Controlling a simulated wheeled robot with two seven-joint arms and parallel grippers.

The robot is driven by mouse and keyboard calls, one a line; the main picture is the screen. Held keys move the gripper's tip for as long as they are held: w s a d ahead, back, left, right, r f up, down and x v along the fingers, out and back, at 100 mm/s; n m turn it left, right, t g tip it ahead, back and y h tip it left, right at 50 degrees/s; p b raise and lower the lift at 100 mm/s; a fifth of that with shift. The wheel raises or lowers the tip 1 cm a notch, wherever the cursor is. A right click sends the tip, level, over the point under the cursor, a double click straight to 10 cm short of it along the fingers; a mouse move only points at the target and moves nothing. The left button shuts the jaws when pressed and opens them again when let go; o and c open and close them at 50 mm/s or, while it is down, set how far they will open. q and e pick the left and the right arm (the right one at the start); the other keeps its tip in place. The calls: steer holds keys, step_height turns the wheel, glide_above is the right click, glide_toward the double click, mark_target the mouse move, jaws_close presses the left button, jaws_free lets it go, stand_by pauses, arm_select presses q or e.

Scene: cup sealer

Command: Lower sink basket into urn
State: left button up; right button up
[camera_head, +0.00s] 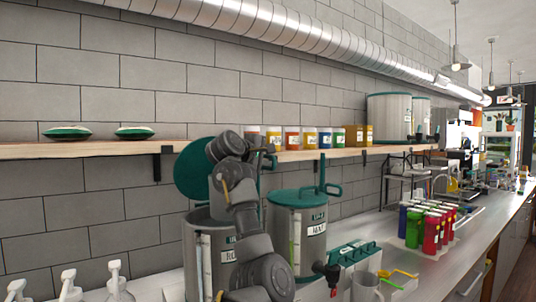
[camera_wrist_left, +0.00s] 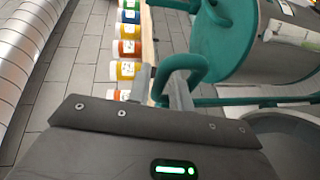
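The left urn (camera_head: 190,240), a metal pot with a label, stands behind my left arm. Its round teal lid (camera_head: 203,165) is raised upright. My left gripper (camera_wrist_left: 172,85) is at a teal loop handle (camera_wrist_left: 187,62) in the left wrist view. Its two grey fingers sit close on either side of the handle's bar. The grey rim of an open urn (camera_wrist_left: 285,118) shows at the lower right there. A second urn (camera_head: 285,240), labelled and covered with a teal lid (camera_head: 292,197), stands to the right. I cannot make out a sink basket. My right gripper is not in view.
A wooden shelf (camera_head: 90,150) runs along the brick wall with two teal-rimmed discs and several coloured jars. Pump bottles (camera_head: 118,285) stand at the lower left. A teal caddy (camera_head: 352,253) and coloured bottles (camera_head: 432,228) occupy the counter at right.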

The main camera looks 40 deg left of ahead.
arm_select(q)
steer(key=c, duration=0.4)
jaws_close()
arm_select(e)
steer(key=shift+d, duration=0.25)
arm_select(q)
steer(key=shift+f, duration=0.1)
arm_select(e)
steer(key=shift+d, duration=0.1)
